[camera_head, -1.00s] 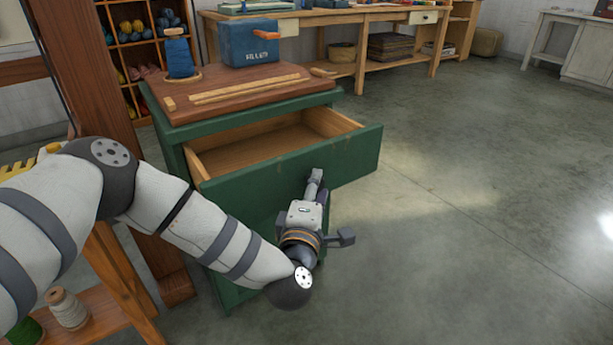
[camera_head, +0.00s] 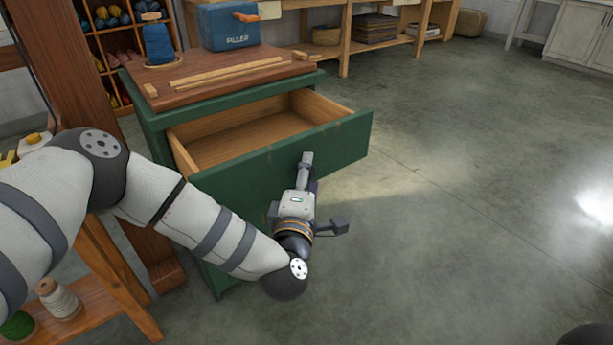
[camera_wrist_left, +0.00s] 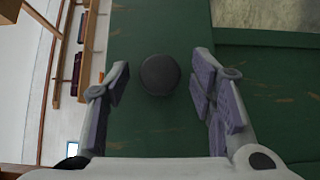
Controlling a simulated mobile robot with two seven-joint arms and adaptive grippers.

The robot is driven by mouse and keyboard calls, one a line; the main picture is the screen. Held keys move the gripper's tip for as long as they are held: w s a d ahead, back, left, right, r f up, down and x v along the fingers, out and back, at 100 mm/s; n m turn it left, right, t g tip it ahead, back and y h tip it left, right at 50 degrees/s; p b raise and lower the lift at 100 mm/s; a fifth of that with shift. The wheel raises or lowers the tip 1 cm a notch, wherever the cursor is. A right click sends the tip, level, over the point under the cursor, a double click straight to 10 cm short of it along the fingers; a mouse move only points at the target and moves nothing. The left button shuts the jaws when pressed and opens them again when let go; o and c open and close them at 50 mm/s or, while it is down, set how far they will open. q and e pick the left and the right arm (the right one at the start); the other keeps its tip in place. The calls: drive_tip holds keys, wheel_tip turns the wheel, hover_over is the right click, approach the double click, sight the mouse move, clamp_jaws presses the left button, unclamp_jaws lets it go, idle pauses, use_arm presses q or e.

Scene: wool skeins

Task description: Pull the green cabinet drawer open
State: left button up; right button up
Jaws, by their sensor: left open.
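The green cabinet (camera_head: 158,116) stands in the middle left of the head view. Its top drawer (camera_head: 340,140) is pulled well out, and its bare wooden inside is empty where I can see it. My left gripper (camera_head: 306,160) is in front of the drawer's green front. In the left wrist view a dark round knob (camera_wrist_left: 160,75) on the green front lies between the two fingers. The fingers are open and stand apart from it on both sides. In the head view the knob is hidden by the gripper. My right gripper does not show.
On the cabinet's brown top are a blue yarn cone (camera_head: 158,44), wooden strips (camera_head: 228,72) and a blue box marked FILLER (camera_head: 228,28). A wooden post (camera_head: 105,150) and a low shelf with spools (camera_head: 58,299) stand at left. The floor at right is clear.

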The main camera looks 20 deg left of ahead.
use_arm(q)
drive_tip(key=s+d, duration=0.1)
drive_tip(key=s, duration=1.1)
drive_tip(key=shift+d, duration=0.25)
